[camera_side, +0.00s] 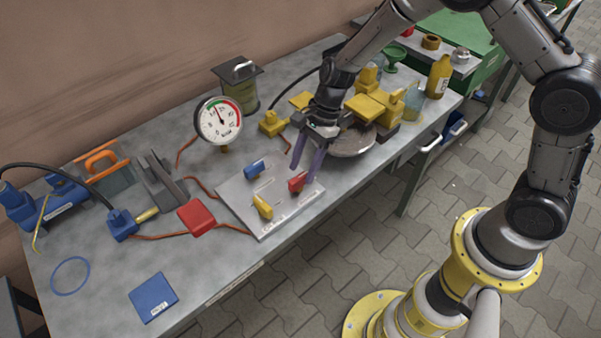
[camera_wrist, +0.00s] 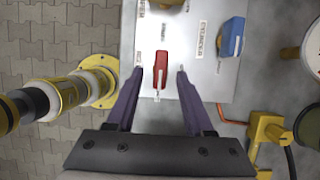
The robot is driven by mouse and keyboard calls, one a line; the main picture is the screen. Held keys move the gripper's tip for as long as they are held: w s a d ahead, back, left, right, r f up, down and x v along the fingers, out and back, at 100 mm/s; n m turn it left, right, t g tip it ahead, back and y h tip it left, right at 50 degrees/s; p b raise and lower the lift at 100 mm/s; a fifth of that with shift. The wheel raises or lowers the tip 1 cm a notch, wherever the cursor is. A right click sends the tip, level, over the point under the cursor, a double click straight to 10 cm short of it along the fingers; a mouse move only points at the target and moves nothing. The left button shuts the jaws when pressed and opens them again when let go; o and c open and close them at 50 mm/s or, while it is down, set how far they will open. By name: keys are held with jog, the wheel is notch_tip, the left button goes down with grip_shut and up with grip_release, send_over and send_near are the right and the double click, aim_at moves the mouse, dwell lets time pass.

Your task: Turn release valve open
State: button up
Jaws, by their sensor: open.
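A light grey valve panel (camera_side: 236,196) lies on the bench and carries a red lever (camera_side: 297,182), a blue lever (camera_side: 254,168) and a yellow lever (camera_side: 263,207). The labels are too small to tell which one is the release valve. My gripper (camera_side: 308,172) points down at the red lever, with its purple fingers open. In the wrist view the red lever (camera_wrist: 161,70) stands between the spread fingertips of my gripper (camera_wrist: 160,73), with a gap on both sides. I cannot tell how far above the panel the tips are. The blue lever (camera_wrist: 231,37) is off to the right there.
A pressure gauge (camera_side: 218,120) stands behind the panel. A red block (camera_side: 196,218) with hoses lies left of it. A round metal disc (camera_side: 352,141) and yellow parts (camera_side: 372,104) are close behind my gripper.

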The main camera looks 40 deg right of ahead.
aim_at(299, 182)
jog(key=shift+x, duration=1.3)
jog(key=shift+c, duration=0.3)
grip_shut()
